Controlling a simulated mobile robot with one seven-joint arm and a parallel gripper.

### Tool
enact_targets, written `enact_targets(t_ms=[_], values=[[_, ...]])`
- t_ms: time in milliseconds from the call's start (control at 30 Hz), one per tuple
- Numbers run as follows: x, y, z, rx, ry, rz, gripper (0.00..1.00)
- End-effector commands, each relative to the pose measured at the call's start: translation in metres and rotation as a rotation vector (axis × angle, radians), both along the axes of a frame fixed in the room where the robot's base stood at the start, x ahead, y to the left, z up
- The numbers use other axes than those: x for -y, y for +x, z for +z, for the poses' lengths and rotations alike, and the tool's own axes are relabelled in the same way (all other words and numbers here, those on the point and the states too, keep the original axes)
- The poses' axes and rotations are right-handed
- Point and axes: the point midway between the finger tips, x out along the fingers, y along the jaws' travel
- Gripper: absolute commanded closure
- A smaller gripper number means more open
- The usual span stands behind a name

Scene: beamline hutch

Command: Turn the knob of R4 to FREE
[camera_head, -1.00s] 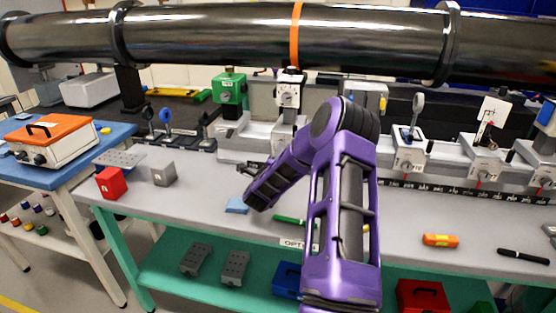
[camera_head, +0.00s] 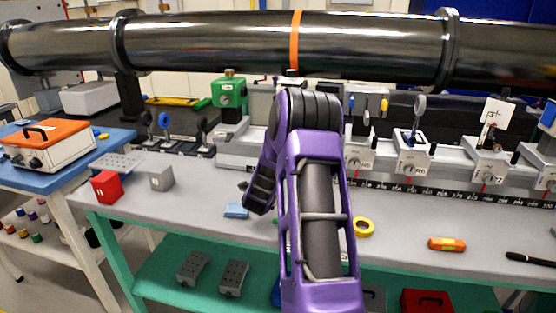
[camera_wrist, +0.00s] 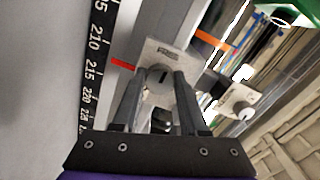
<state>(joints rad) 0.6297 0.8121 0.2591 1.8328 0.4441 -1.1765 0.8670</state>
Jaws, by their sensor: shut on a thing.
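In the wrist view, the two dark fingers of my gripper (camera_wrist: 160,88) are closed on a round grey knob (camera_wrist: 161,73) with a dark mark on its face. The knob sits on a pale plate (camera_wrist: 177,58), whose small tilted label starts with R but is hard to read surely. A red pointer (camera_wrist: 124,64) beside the plate lies against the black scale, between 210 and 215. FREE wording cannot be made out. In the head view, my purple arm hides the gripper and the carrier it is at; the neighbouring carrier R5 (camera_head: 360,165) shows just right of the arm.
Carriers R6 (camera_head: 411,168) and R7 (camera_head: 487,173) stand further right on the rail. A large dark pipe (camera_head: 210,43) runs above. In the wrist view, another plate with a knob (camera_wrist: 244,112) is close on the right. Yellow tape (camera_head: 364,227) lies on the bench.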

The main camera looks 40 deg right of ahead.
Motion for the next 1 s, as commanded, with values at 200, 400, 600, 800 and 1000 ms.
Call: enact_targets(t_ms=[200,400,600,800,1000], values=[[-0.0008,0.0005,0.0001,-0.009,-0.008,0.002,1.00],[-0.0009,0.0006,0.0001,-0.009,-0.008,0.002,1.00],[-0.0008,0.0005,0.0000,-0.009,-0.008,0.002,0.32],[-0.0004,0.0003,0.0000,-0.009,-0.007,0.001,0.27],[-0.0040,-0.0022,-0.0001,-0.009,-0.007,0.002,0.27]])
